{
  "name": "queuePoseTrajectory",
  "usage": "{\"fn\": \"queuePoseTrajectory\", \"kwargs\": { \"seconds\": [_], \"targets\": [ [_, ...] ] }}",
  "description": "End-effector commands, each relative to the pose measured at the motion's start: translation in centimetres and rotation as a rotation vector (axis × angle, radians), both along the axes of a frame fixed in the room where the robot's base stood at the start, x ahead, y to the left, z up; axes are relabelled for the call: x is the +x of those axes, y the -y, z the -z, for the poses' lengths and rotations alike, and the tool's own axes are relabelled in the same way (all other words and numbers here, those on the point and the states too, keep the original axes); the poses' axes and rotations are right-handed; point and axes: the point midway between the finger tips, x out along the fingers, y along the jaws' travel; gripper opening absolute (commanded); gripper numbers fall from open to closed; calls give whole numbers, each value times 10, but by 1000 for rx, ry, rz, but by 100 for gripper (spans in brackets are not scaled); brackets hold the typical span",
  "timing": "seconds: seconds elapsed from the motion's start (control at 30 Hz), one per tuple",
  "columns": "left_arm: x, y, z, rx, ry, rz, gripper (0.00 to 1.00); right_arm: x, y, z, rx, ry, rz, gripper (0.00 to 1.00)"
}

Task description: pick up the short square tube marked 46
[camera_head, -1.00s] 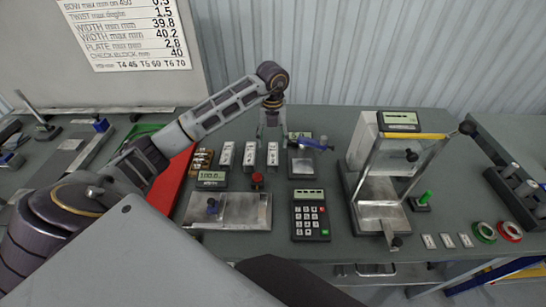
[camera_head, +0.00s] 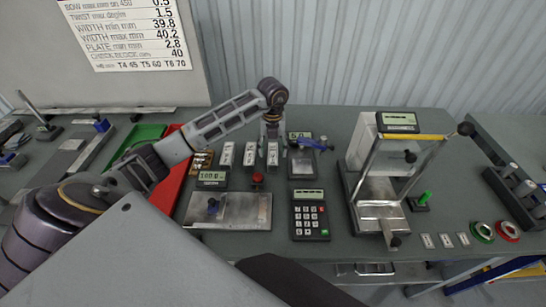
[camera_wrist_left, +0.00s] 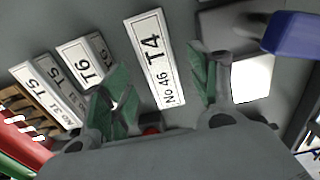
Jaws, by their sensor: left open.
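The short square tube marked 46 (camera_wrist_left: 153,60) is pale with a white label reading T4 and No 46. In the head view it appears to be the rightmost tube (camera_head: 272,157) of the short row on the table. My left gripper (camera_wrist_left: 160,92) is open, with its green-padded fingers on either side of the tube in the wrist view. No contact shows. In the head view the left gripper (camera_head: 271,136) is over the far end of that tube, its fingertips partly hard to make out. My right gripper is not in view.
Other labelled tubes, including one marked T6 (camera_wrist_left: 84,62), lie left of it. A blue-handled tool (camera_head: 315,144) on a grey block is close on the right. A gauge plate (camera_head: 235,212), keypad device (camera_head: 310,216) and lever press (camera_head: 380,215) stand nearer or further right.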

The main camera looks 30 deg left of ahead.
Motion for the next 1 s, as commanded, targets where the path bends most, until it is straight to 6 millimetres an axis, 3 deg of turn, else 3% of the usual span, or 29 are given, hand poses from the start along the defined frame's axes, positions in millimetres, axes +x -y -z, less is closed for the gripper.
{"fn": "queuePoseTrajectory", "kwargs": {
  "seconds": [0.4,0.9,1.0],
  "targets": [
    [-2,2,35,0,0,0,61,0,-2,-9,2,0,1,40],
    [-2,2,37,1,1,0,61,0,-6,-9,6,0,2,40],
    [-2,2,37,1,1,0,48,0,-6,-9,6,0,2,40]
  ]
}}
